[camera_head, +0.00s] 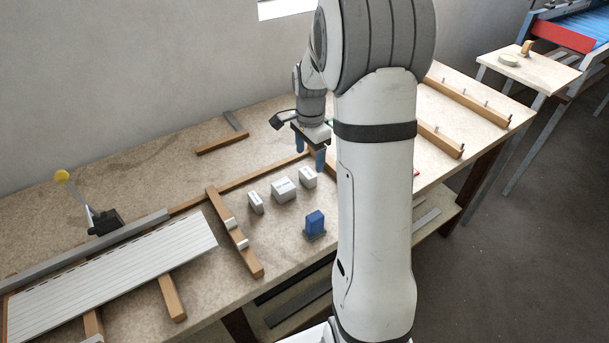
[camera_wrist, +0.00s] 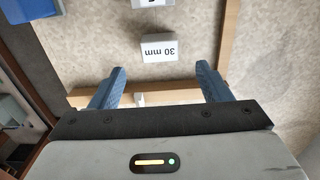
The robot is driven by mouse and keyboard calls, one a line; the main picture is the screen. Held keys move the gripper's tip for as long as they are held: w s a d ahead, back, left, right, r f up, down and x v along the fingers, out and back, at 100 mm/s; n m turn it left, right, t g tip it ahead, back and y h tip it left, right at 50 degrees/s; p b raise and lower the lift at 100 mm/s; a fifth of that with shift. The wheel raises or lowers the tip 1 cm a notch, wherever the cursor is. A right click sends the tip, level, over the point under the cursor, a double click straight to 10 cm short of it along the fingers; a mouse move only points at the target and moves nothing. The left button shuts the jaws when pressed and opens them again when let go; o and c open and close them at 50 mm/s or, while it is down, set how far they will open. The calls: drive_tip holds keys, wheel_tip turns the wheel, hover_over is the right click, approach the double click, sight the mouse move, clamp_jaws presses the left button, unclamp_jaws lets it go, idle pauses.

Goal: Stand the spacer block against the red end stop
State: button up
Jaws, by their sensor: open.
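Three white spacer blocks stand in a row on the bench in the head view: a left one (camera_head: 255,203), a middle one (camera_head: 284,189) and a right one (camera_head: 307,178). In the wrist view one white block (camera_wrist: 158,49) reads "30 mm"; another is cut off at the top edge. My gripper (camera_head: 310,154) is open and empty, just behind the right block in the head view. In the wrist view its blue fingers (camera_wrist: 160,84) are apart, with the "30 mm" block beyond their tips. A small red patch (camera_head: 416,173) shows beside my arm; I cannot tell whether it is the end stop.
A blue block (camera_head: 315,222) stands near the bench's front edge. A wooden rail (camera_head: 235,233) with white pieces lies left of the blocks; another rail (camera_wrist: 180,97) passes below the fingers. A slatted white panel (camera_head: 120,272) lies at left. My arm hides part of the bench.

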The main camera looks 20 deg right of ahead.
sight(308, 173)
drive_tip(key=f, duration=0.5)
drive_tip(key=f+p, duration=0.1)
drive_tip(key=f, duration=0.1)
drive_tip(key=shift+s+a+f, duration=0.1)
drive_tip(key=shift+a+f, duration=0.15)
drive_tip(key=shift+a, duration=0.05)
drive_tip(key=shift+c, duration=0.5)
drive_tip(key=c, duration=1.1)
